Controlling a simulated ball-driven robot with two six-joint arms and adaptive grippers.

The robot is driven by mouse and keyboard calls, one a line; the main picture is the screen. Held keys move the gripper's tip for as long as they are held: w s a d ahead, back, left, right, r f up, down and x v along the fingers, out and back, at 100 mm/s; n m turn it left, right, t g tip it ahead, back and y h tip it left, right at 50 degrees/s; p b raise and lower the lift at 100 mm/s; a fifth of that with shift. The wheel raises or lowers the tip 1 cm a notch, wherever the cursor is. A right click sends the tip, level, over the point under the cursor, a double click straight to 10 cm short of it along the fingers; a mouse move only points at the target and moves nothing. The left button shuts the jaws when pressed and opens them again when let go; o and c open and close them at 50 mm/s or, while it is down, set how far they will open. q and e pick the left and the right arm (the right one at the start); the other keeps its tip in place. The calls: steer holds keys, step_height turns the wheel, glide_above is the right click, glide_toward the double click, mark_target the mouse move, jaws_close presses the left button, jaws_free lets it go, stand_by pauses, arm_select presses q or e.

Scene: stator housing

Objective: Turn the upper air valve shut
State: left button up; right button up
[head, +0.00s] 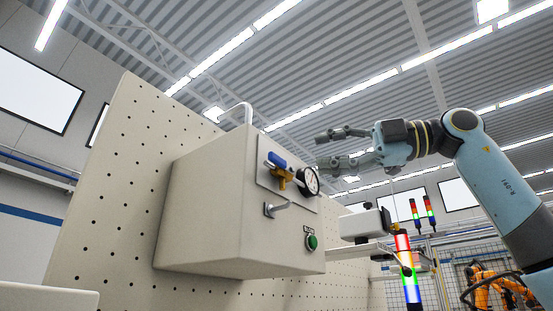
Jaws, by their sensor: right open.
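The upper air valve (281,172) is a brass body with a blue lever handle (277,159), mounted on a light plate on the front face of a beige box. A round pressure gauge (308,181) sits just right of it. My right gripper (322,151) is open and empty, with its fingers pointing left. In the picture it is up and to the right of the valve, apart from the blue handle. My left gripper is not in view.
The beige box (207,208) is fixed to a perforated panel (118,165). Below the valve are a small metal handle (277,208) and a green button (312,242). A grey shelf (350,253) and a coloured light tower (408,270) stand to the right.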

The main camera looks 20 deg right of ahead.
mark_target(281, 160)
steer(key=p+x, duration=0.4)
steer(key=x, duration=0.5)
steer(key=shift+w, duration=0.2)
steer(key=shift+w+a+f, duration=0.1)
steer(key=shift+w+a, duration=0.05)
steer(key=shift+w, duration=0.1)
steer(key=shift+c, duration=0.5)
jaws_close()
